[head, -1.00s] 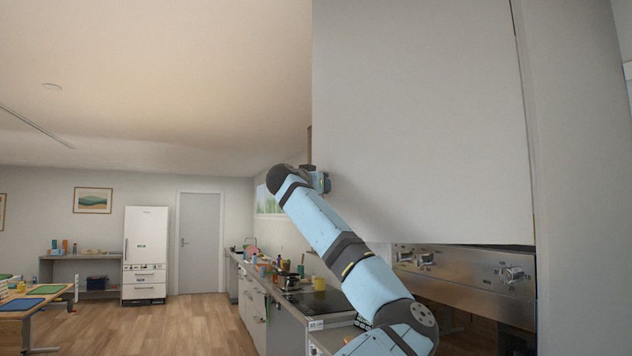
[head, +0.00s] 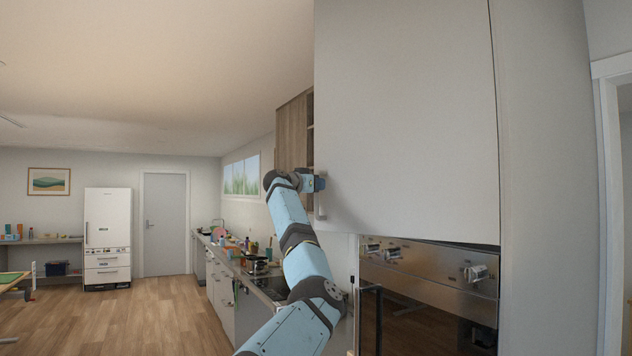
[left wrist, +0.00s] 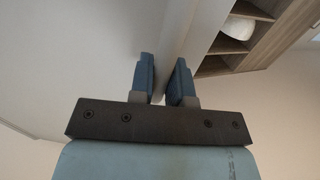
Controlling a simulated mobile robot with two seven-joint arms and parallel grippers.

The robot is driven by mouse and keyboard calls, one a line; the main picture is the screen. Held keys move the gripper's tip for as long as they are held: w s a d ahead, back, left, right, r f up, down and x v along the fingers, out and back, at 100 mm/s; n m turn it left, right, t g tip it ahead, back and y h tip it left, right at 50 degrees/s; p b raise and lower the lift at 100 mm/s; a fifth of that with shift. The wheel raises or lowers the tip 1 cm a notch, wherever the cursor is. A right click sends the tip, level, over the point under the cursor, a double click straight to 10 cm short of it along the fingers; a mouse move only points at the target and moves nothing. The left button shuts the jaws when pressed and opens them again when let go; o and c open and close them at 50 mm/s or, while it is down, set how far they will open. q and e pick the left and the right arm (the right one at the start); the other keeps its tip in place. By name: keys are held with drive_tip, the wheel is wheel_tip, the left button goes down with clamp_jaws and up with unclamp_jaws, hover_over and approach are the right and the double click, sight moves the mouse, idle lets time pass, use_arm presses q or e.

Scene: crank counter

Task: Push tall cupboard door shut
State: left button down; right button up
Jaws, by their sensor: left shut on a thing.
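The tall cupboard's light grey door (head: 410,110) fills the upper right of the head view, above an oven front. Its right edge meets a grey side panel; how far it stands open is hard to tell. A slim pale handle (head: 320,208) is at its lower left edge. My left gripper (head: 320,184) is at this edge, shut on the handle, whose upper part it hides. In the left wrist view, the two blue fingers (left wrist: 162,80) stand close together in front of the pale door (left wrist: 75,60), with a thin light strip between them. My right gripper is out of view.
The steel oven panel (head: 430,275) with knobs lies below the door. A wooden open-shelved cupboard (head: 291,130) is just beyond the door's left edge. A counter with a hob (head: 272,288) runs away at left. Wooden floor (head: 150,320) is clear at left.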

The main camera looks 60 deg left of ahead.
use_arm(q)
drive_tip(key=shift+w+a, duration=0.35)
drive_tip(key=shift+w, duration=0.25)
drive_tip(key=c, duration=1.1)
unclamp_jaws()
drive_tip(key=shift+r, duration=0.1)
